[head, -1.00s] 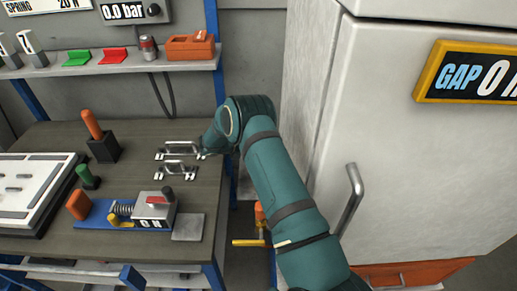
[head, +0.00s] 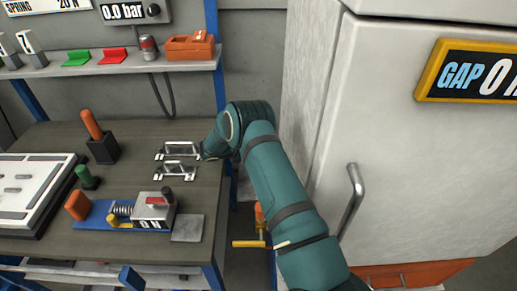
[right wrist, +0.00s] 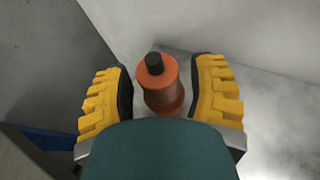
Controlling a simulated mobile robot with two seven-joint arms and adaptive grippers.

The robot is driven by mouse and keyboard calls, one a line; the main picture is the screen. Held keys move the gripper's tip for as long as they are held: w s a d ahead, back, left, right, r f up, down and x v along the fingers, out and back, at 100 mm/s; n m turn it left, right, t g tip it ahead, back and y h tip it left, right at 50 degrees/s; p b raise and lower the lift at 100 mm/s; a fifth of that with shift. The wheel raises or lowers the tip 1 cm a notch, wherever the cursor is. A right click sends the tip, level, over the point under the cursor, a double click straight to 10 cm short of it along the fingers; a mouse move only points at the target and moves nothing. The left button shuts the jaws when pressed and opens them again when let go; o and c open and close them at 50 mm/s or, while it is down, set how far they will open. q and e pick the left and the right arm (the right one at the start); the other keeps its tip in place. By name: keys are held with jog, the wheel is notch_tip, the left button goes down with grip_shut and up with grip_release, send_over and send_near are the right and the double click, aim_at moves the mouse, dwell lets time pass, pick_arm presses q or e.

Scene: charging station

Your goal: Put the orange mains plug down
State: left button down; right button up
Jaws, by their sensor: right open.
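The orange mains plug (right wrist: 160,86), an orange cylinder with a black tip, stands between the yellow fingers of my right gripper (right wrist: 161,92) in the right wrist view. The gripper is open, with a narrow gap showing on each side of the plug. The plug's lower end is partly hidden by my teal wrist. My left gripper is out of view.
The workbench (head: 135,146) on the left holds two metal handles (head: 180,150), a blue-based clamp device (head: 105,212) and a white panel (head: 30,190). A large pale cabinet (head: 420,150) stands right of my arm.

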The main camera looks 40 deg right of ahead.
jog(key=v, duration=1.2)
jog(key=shift+r, duration=0.1)
